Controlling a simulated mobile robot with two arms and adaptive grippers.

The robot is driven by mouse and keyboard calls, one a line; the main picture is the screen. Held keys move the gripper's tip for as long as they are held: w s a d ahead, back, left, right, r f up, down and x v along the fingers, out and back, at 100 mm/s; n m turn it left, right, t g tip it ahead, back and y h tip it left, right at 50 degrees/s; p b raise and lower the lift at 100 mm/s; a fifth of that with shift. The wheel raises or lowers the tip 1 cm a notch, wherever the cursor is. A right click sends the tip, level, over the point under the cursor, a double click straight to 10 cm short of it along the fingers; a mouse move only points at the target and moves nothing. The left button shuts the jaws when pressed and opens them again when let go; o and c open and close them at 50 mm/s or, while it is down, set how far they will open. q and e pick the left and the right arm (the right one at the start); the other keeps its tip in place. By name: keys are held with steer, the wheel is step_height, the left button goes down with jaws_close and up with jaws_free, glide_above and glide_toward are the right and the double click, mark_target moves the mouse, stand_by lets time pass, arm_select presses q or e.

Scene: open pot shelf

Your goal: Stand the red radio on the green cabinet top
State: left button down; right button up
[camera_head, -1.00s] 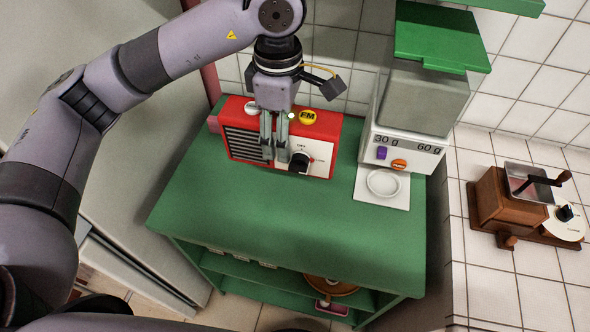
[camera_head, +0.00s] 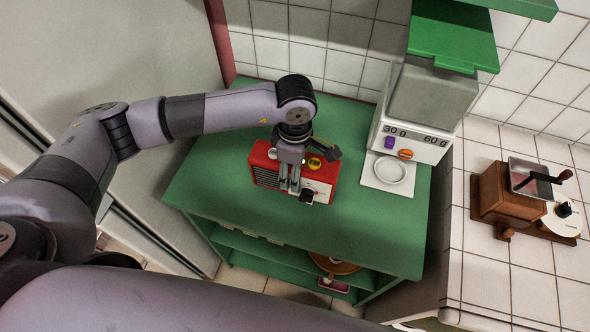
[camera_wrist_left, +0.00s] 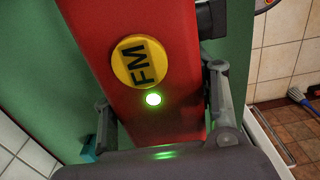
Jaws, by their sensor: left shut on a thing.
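The red radio (camera_head: 266,179) is upright at the middle to back of the green cabinet top (camera_head: 225,205), its grille and dial panel facing the front. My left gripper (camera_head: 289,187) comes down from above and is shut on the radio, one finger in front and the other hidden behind. In the left wrist view the red radio (camera_wrist_left: 110,40) fills the space between the fingers of the left gripper (camera_wrist_left: 160,110), with a yellow FM button and a lit green lamp on its top. The radio's underside is hidden, so I cannot tell whether it touches the top. My right gripper is out of view.
A wooden grinder (camera_head: 505,195) is on the tiled counter further right. A tiled wall closes the back. The cabinet's front part is clear.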

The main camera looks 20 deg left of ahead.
arm_select(q)
steer(key=shift+f, duration=0.85)
steer(key=c, duration=1.1)
jaws_free()
steer(key=shift+f, duration=0.15)
steer(key=o, duration=0.5)
steer(key=shift+c, duration=0.2)
